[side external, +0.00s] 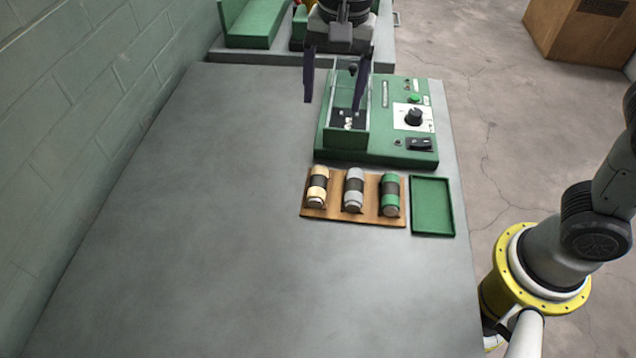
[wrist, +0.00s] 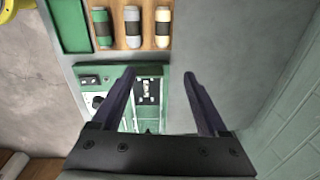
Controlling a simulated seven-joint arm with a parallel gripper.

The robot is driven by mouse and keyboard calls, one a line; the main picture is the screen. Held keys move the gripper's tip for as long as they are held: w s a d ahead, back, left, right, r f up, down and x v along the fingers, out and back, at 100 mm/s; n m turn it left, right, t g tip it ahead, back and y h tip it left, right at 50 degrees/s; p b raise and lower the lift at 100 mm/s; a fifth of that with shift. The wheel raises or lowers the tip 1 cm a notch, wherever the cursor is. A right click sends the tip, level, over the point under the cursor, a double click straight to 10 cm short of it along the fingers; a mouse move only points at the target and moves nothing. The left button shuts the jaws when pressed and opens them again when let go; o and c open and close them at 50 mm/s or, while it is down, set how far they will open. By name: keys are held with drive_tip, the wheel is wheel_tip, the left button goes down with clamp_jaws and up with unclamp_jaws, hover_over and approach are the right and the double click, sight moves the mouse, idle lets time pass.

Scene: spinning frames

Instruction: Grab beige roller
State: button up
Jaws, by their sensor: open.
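The beige roller (side external: 318,187) has a dark middle band and sits at the left end of a wooden holder (side external: 344,213). It also shows in the wrist view (wrist: 163,27), at the right end of the row. A grey roller (side external: 353,190) and a green roller (side external: 390,195) sit beside it in the same holder. My gripper (side external: 335,100) is open and empty, with its two dark fingers pointing down above the green machine. In the wrist view the fingers (wrist: 160,75) are spread apart, and the rollers lie beyond the tips. Nothing is between the fingers.
The green machine (side external: 378,151) with a clear-walled chamber, knob and switches stands behind the holder. A flat green tray (side external: 432,206) lies right of the holder. The grey table (side external: 190,220) is bare to the left and front. A wall (side external: 80,90) borders its left side.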

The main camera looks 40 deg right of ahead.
drive_tip(key=a+f, duration=0.3)
drive_tip(key=f, duration=0.1)
hover_over(318, 180)
drive_tip(key=shift+n+g, duration=0.4)
drive_tip(key=f, duration=0.6)
drive_tip(key=shift+w+d+f, duration=0.2)
drive_tip(key=shift+d+f, duration=0.1)
drive_tip(key=shift+f, duration=0.1)
drive_tip(key=shift+s+a+f, duration=0.1)
drive_tip(key=shift+a+f, duration=0.05)
drive_tip(key=shift+f, duration=1.5)
drive_tip(key=shift+s+a+f, duration=0.1)
drive_tip(key=shift+a+f, duration=0.05)
drive_tip(key=shift+f, duration=1.45)
drive_tip(key=shift+r, duration=0.1)
clamp_jaws()
